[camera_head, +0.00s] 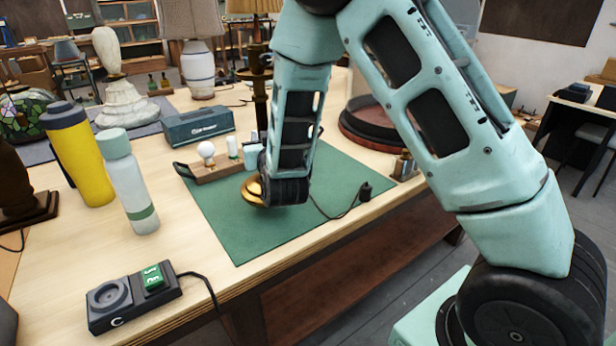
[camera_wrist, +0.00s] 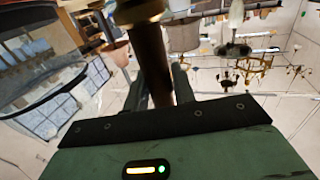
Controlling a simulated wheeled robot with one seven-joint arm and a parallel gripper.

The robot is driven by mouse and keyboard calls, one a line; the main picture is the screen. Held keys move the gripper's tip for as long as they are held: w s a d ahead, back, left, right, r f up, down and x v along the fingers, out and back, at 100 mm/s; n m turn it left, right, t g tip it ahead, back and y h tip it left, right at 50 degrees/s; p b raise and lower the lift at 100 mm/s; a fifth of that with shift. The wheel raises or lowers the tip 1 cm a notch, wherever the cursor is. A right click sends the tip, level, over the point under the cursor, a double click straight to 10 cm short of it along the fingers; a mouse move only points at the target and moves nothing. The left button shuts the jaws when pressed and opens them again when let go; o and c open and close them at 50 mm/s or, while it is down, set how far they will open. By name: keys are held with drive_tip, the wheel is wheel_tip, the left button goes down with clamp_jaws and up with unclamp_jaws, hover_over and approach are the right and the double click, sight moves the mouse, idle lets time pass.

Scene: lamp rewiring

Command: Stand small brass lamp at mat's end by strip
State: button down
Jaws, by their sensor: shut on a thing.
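The small brass lamp shows its round brass base (camera_head: 251,190) over the green mat (camera_head: 240,235), partly hidden by my arm. I cannot tell whether the base touches the mat. In the wrist view my gripper (camera_wrist: 158,88) is shut on the brass lamp's stem (camera_wrist: 150,55), with a dark finger on each side. My fingers are hidden in the head view. A wooden strip (camera_head: 213,172) bearing a white bulb (camera_head: 206,150) and small pale parts lies at the mat's far left edge. A dark cord runs from behind my wrist to a black plug (camera_head: 365,191) on the mat's right.
A blue-grey box (camera_head: 198,126) stands behind the strip. A yellow tumbler (camera_head: 80,150) and a pale bottle (camera_head: 128,180) stand left of the mat. A black switch box (camera_head: 134,297) sits at the front left. A round dark red stand (camera_head: 370,125) is behind my arm. The mat's front is clear.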

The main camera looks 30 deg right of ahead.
drive_tip(key=a, duration=0.7)
drive_tip(key=shift+a+b, duration=0.15)
drive_tip(key=shift+b, duration=0.25)
drive_tip(key=shift+s+r, duration=0.1)
drive_tip(key=shift+b, duration=0.4)
idle(0.9)
drive_tip(key=shift+f+b, duration=2.4)
drive_tip(key=shift+f, duration=0.15)
idle(0.4)
